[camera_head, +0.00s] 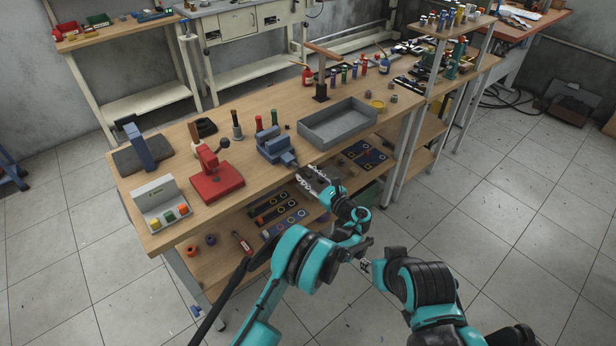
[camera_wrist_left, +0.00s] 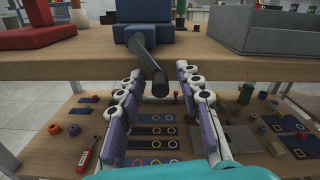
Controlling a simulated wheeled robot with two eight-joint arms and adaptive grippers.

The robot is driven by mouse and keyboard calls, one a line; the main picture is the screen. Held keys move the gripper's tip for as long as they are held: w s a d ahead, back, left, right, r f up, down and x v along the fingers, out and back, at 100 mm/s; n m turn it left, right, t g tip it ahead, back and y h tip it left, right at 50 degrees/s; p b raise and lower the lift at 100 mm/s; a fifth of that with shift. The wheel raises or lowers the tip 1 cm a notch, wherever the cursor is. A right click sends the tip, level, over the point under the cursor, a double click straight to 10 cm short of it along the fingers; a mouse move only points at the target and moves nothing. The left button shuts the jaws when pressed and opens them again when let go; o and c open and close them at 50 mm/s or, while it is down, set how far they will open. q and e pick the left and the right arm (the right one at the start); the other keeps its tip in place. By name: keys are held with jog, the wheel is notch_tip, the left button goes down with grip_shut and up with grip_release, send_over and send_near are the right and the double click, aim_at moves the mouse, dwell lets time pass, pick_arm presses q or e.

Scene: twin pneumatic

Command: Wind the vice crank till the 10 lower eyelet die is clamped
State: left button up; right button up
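The blue vice (camera_head: 272,147) stands at the front edge of the wooden bench. It also shows at the top of the left wrist view (camera_wrist_left: 143,10). Its dark crank (camera_wrist_left: 150,62) hangs down in front of the bench edge, with a thick end at the bottom. My left gripper (camera_head: 308,180) is just in front of the vice. In the left wrist view my left gripper (camera_wrist_left: 158,74) is open, its fingers on either side of the crank's lower end, with gaps showing. I cannot make out the eyelet die. My right gripper (camera_head: 366,266) is low, away from the bench, small and unclear.
A red press (camera_head: 220,182) stands left of the vice, and a grey tray (camera_head: 340,140) stands to its right. A lower shelf (camera_wrist_left: 75,160) below the bench top holds strips with coloured rings and a red tool (camera_head: 242,242). The bench edge (camera_wrist_left: 80,68) is close above my left fingers.

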pick_arm(q)
jog(key=r, duration=0.6)
jog(key=w+r, duration=0.1)
jog(key=r, duration=0.2)
jog(key=shift+r, duration=0.3)
jog(key=f, duration=0.1)
jog(key=f+g+h, duration=0.1)
jog(key=f, duration=0.1)
jog(key=f+g, duration=0.1)
jog(key=f, duration=0.1)
jog(key=shift+s+d+f+n, duration=0.1)
jog(key=shift+s+d+n, duration=0.15)
jog(key=shift+s+n, duration=0.1)
jog(key=shift+s+d+f+h, duration=0.1)
jog(key=shift+s+d+h, duration=0.2)
jog(key=shift+s, duration=0.05)
jog(key=f+v, duration=0.2)
jog(key=v, duration=0.6)
jog(key=shift+s+d, duration=0.3)
jog(key=shift+s, duration=0.2)
jog(key=shift+r, duration=0.1)
